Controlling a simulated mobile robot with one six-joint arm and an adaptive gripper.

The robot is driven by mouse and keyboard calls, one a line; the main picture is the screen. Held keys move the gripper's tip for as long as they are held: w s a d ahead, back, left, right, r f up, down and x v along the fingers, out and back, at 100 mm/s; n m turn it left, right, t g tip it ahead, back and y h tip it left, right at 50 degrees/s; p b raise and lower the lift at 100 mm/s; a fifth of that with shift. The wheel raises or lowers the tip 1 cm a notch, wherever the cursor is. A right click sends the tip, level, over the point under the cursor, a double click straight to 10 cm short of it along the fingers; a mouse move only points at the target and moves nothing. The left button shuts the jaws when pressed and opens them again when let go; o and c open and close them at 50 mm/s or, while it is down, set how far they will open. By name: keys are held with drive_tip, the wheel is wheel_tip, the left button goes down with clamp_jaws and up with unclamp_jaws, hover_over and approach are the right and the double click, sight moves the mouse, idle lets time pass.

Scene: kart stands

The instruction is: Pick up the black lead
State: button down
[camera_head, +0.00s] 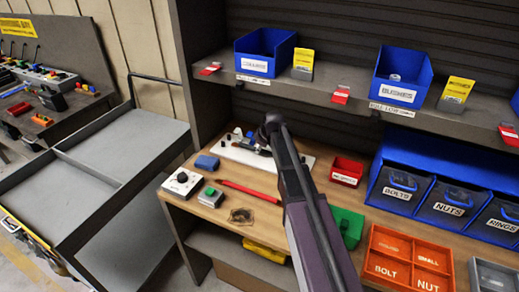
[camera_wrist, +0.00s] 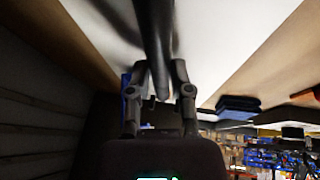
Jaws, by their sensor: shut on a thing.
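My gripper (camera_wrist: 158,80) is shut on a black, long, blurred thing, which looks like the black lead (camera_wrist: 155,35). It runs from between the fingers to the top edge of the wrist view. In the head view my gripper (camera_head: 263,143) is over the white board (camera_head: 285,160) at the back of the bench. My arm hides part of the board, and the held lead cannot be made out there. A small dark coil-like item (camera_head: 241,215) lies on the bench in front; it is too small to tell what it is.
On the bench are a blue block (camera_head: 207,163), a white dial box (camera_head: 182,182), a green-topped box (camera_head: 211,197), a red bar (camera_head: 250,191), a red bin (camera_head: 346,171) and an orange tray (camera_head: 405,262). A shelf (camera_head: 330,95) with blue bins overhangs the back. A grey cart (camera_head: 125,150) stands left.

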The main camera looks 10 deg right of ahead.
drive_tip(key=shift+r+p, duration=1.3)
drive_tip(key=shift+r, duration=0.15)
drive_tip(key=shift+s+r, duration=0.2)
drive_tip(key=shift+s, duration=0.15)
drive_tip(key=s, duration=0.5)
drive_tip(key=s+p, duration=0.1)
drive_tip(key=s, duration=0.4)
drive_tip(key=s+a+r, duration=0.1)
drive_tip(key=s, duration=0.4)
drive_tip(key=shift+s, duration=0.15)
drive_tip(key=shift+r+p, duration=0.1)
drive_tip(key=shift+p, duration=0.2)
